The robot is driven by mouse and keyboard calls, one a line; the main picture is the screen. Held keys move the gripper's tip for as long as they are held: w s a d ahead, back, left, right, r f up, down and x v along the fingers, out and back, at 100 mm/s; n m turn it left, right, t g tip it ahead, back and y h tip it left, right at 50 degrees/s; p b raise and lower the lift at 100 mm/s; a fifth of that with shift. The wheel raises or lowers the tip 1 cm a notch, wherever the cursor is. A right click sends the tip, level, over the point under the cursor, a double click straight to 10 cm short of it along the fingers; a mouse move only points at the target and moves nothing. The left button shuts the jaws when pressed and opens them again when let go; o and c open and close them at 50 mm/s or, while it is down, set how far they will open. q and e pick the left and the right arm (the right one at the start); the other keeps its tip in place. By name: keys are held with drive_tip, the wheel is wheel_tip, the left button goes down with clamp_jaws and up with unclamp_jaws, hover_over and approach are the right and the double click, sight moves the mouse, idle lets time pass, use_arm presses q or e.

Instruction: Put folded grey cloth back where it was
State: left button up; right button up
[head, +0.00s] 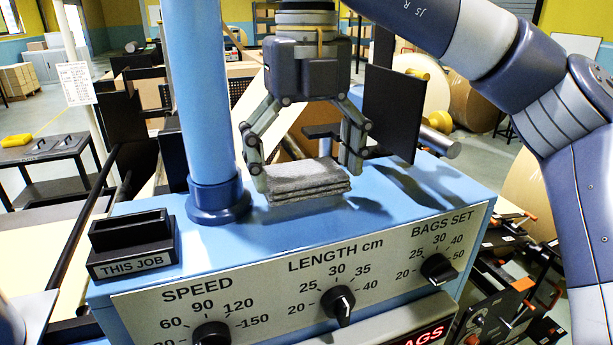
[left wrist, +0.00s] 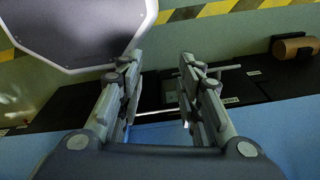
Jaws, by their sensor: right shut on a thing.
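The folded grey cloth (head: 306,182) is a flat stack of several layers over the blue top of the machine console (head: 400,200). My right gripper (head: 306,172) points down from above and is shut on the cloth, one finger at each end. The cloth is level; I cannot tell whether its underside touches the console top. My left gripper (left wrist: 158,75) shows in the left wrist view, its fingers apart with nothing between them.
A blue post (head: 205,110) stands left of the cloth. A black holder labelled THIS JOB (head: 133,243) is at the console's left end. Dials (head: 338,303) line the front panel. A black upright panel (head: 393,112) stands behind right. The console top right of the cloth is clear.

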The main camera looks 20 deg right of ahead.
sight(307, 173)
wheel_tip(307, 173, down, 2)
drive_tip(key=shift+f+p, duration=0.3)
drive_tip(key=shift+f, duration=0.35)
drive_tip(key=o, duration=0.7)
wheel_tip(307, 173, up, 12)
drive_tip(key=shift+r, duration=0.15)
